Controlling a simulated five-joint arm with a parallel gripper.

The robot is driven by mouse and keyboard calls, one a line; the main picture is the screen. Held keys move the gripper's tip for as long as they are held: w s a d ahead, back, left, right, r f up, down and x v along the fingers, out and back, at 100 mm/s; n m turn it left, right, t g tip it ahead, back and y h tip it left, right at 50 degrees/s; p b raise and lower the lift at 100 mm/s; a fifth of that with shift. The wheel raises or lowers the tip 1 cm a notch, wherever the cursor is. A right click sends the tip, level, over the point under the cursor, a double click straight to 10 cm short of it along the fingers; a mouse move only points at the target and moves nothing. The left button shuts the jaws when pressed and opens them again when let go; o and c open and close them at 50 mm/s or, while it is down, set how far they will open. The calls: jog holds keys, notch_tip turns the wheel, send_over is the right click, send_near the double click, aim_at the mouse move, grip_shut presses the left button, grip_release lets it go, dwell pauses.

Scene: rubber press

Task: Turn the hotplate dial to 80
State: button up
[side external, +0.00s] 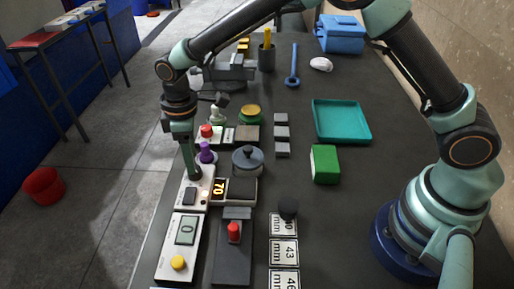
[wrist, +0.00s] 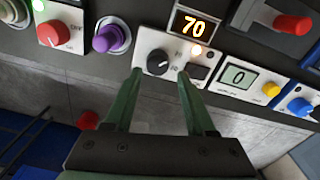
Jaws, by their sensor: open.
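The hotplate dial (wrist: 157,62) is a round black knob with a white mark, set on a white panel (wrist: 143,42). The hotplate's display (wrist: 193,25) reads 70, and it also shows in the side view (side external: 219,187). A small light (wrist: 196,50) glows on the panel. My gripper (wrist: 160,74) is open, with its two green fingertips on either side of the dial and gaps showing to the knob. In the side view my gripper (side external: 196,174) points down over the hotplate's panel and hides the dial.
A purple knob (wrist: 111,38) and a red knob (wrist: 53,33) stand left of the dial in the wrist view. A meter reading 0 (wrist: 238,76) with a yellow button is to the right. A grey lidded pot (side external: 248,160) stands close behind the hotplate.

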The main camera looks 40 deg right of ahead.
jog(key=shift+w+d+f, duration=0.1)
jog(key=shift+f, duration=1.95)
jog(key=shift+c, duration=0.3)
grip_shut()
jog(key=m, duration=0.5)
jog(key=shift+m, duration=0.3)
jog(key=m, duration=0.5)
jog(key=shift+m+g, duration=0.4)
jog(key=shift+a, duration=0.2)
